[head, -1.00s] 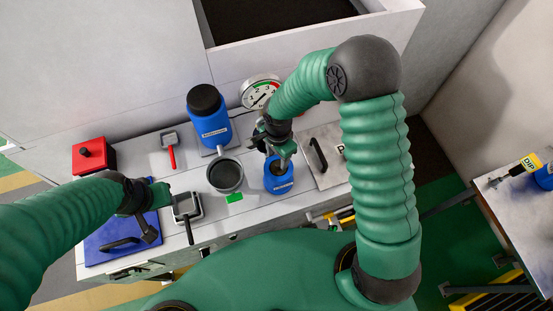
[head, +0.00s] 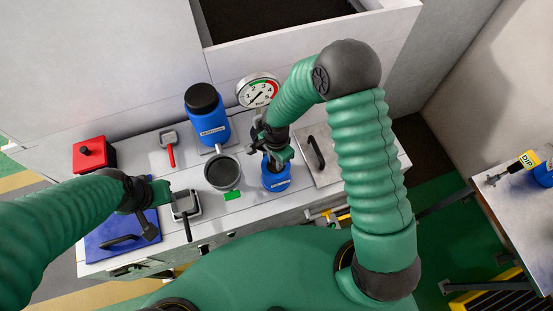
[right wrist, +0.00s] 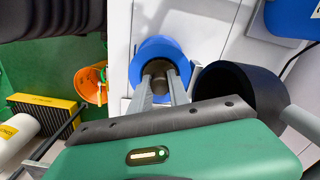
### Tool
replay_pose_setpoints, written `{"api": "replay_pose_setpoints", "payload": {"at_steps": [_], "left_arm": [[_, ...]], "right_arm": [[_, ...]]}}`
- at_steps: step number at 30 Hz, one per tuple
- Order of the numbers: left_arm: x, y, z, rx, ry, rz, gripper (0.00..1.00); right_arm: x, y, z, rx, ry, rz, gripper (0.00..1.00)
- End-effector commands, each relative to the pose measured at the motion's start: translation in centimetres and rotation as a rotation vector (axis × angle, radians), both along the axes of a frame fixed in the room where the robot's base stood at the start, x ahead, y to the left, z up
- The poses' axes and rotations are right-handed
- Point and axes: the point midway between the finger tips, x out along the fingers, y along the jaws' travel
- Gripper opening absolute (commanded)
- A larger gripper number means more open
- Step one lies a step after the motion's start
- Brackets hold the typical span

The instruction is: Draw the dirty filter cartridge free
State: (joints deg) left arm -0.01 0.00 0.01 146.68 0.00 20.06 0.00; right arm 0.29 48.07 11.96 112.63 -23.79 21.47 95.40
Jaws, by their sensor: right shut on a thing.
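A blue cup-shaped housing (head: 276,182) with a pale label stands upright on the bench. In the right wrist view its blue rim (right wrist: 140,64) surrounds a dull grey-brown cartridge (right wrist: 160,80). My right gripper (head: 276,160) is above the housing, its two fingers reaching into the mouth. In the right wrist view the fingers (right wrist: 162,84) close on the cartridge from both sides. The cartridge still sits within the rim; its lower part is hidden. My left gripper (head: 166,192) is at the left of the bench, beside a grey square pan with a dark handle (head: 184,204); its fingers are unclear.
A dark round pot (head: 222,172) stands close left of the housing, with a blue bottle (head: 208,118) and gauge (head: 258,90) behind. A metal plate with a black handle (head: 322,160) lies right.

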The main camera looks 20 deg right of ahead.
Motion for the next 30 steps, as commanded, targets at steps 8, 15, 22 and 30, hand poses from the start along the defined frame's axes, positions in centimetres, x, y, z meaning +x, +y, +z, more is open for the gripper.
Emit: {"api": "replay_pose_setpoints", "payload": {"at_steps": [8, 15, 22, 30], "left_arm": [[0.0, 0.0, 0.0, 0.0, 0.0, 0.0, 0.36], [0.0, 0.0, 0.0, 0.0, 0.0, 0.0, 0.36], [0.0, 0.0, 0.6, 0.0, 0.0, 0.0, 0.36], [0.0, 0.0, 1.6, 0.0, 0.0, 0.0, 0.36]], "right_arm": [[0.2, -0.4, 0.1, -0.009, -0.002, -0.006, 0.0], [0.2, -0.3, 0.0, -0.007, -0.002, -0.004, 0.0], [0.1, -0.3, 0.8, -0.007, -0.002, -0.003, 0.0], [0.0, -0.2, 2.2, -0.006, -0.002, -0.002, 0.0]]}}
